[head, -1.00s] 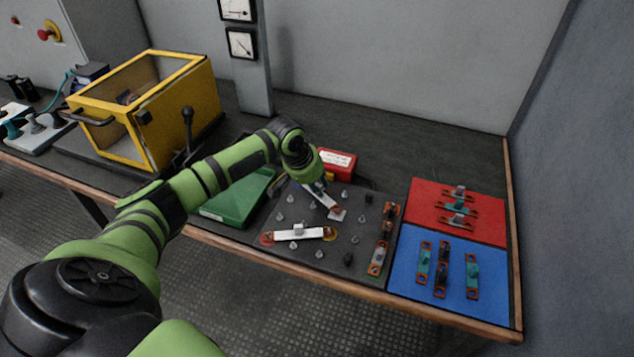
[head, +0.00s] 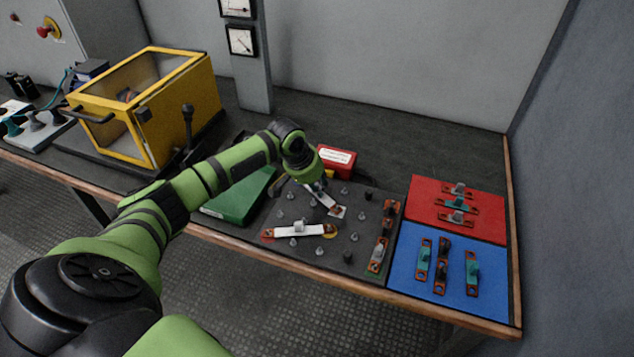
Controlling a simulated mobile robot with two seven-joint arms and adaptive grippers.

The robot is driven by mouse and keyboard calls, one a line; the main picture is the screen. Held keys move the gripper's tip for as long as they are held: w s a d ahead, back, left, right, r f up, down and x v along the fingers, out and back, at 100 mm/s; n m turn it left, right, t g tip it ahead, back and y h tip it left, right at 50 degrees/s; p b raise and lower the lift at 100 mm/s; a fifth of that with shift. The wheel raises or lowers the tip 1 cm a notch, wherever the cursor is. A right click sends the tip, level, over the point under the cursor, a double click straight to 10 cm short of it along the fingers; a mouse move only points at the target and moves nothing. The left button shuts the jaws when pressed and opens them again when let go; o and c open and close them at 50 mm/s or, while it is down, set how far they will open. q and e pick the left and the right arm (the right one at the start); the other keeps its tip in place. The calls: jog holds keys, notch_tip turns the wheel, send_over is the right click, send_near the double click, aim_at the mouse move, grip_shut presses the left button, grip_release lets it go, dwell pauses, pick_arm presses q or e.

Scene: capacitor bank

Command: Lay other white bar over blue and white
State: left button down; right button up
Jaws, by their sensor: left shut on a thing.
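My left gripper (head: 316,186) is shut on a white bar (head: 325,199) above the dark board (head: 350,252). The bar slants down to the right. Its near copper-coloured end lies over or just above a white patch (head: 341,213); I cannot tell whether it touches. Its far end and the blue mark are hidden or too small to make out by the gripper. Another white bar (head: 300,231) with a grey knob lies at the board's front left, between a red mark (head: 267,236) and a yellow mark (head: 331,231). My right gripper is not in view.
Several grey and black posts stand on the board. A column of copper-ended pieces (head: 384,232) lines its right edge. Red (head: 428,214) and blue (head: 408,270) mats with more pieces lie to the right. A green box (head: 238,199), a red box (head: 338,160) and a yellow-framed case (head: 190,95) stand nearby.

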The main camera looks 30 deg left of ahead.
pick_arm(q)
jog(key=c, duration=1)
grip_release()
jog(key=v, duration=1.2)
